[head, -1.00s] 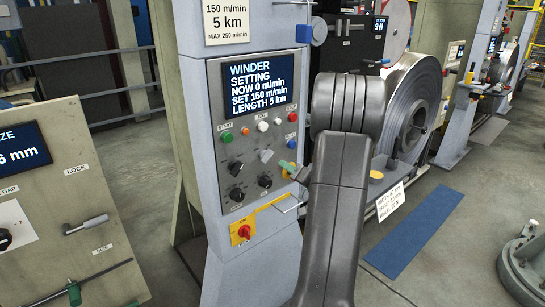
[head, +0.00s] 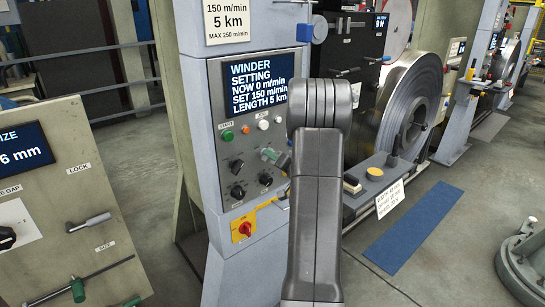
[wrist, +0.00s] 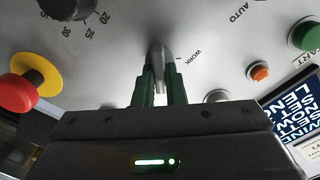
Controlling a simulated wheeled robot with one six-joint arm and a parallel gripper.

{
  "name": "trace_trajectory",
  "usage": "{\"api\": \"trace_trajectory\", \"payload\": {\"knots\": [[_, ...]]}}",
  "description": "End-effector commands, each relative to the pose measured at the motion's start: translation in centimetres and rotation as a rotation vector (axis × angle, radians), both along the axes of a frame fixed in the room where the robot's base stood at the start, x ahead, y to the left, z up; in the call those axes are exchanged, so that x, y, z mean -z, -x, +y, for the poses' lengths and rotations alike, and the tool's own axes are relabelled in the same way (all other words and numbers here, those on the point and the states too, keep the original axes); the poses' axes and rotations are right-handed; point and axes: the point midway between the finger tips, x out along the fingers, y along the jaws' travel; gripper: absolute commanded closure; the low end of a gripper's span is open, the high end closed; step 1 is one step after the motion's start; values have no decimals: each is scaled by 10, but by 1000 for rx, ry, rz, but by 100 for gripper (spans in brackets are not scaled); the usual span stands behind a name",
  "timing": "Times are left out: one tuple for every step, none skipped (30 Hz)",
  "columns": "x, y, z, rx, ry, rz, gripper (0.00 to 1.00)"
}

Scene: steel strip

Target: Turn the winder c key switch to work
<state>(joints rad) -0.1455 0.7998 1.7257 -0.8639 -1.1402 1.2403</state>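The winder c key switch (wrist: 160,58) shows in the wrist view as a grey lever standing out from the panel, with the word WORK printed to its right and AUTO further right. My gripper (wrist: 161,82) has one green finger on each side of the lever. The fingers are very close to it, but whether they press on it cannot be told. In the head view my gripper (head: 275,157) is at the winder control panel (head: 219,104), in front of the switch, and hides most of it.
A black dial (wrist: 68,8), a red button (wrist: 17,93) on a yellow ring, an orange button (wrist: 259,73) and a green start button (wrist: 306,35) surround the switch. A steel coil (head: 411,105) stands to the right.

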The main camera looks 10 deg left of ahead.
Motion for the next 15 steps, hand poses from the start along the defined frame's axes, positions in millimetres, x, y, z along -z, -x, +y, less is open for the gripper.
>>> {"api": "trace_trajectory", "payload": {"knots": [[0, 0, 0, 0, 0, 0, 100], [0, 0, 0, 0, 0, 0, 100], [0, 0, 0, 0, 0, 0, 100], [0, 0, 0, 0, 0, 0, 100], [0, 0, 0, 0, 0, 0, 100], [0, 0, 0, 0, 1, -2, 100], [0, 0, 0, 0, 2, -2, 100], [1, 0, 0, 0, 4, -5, 100], [1, 0, 0, 0, 7, -9, 100], [1, 0, 0, 0, 10, -13, 100], [1, 0, 0, 0, 15, -19, 100], [2, 0, 0, 0, 22, -28, 100], [2, 0, 0, 0, 29, -37, 100], [3, 0, 0, 0, 36, -47, 100], [3, 0, 0, 0, 49, -62, 100]]}}
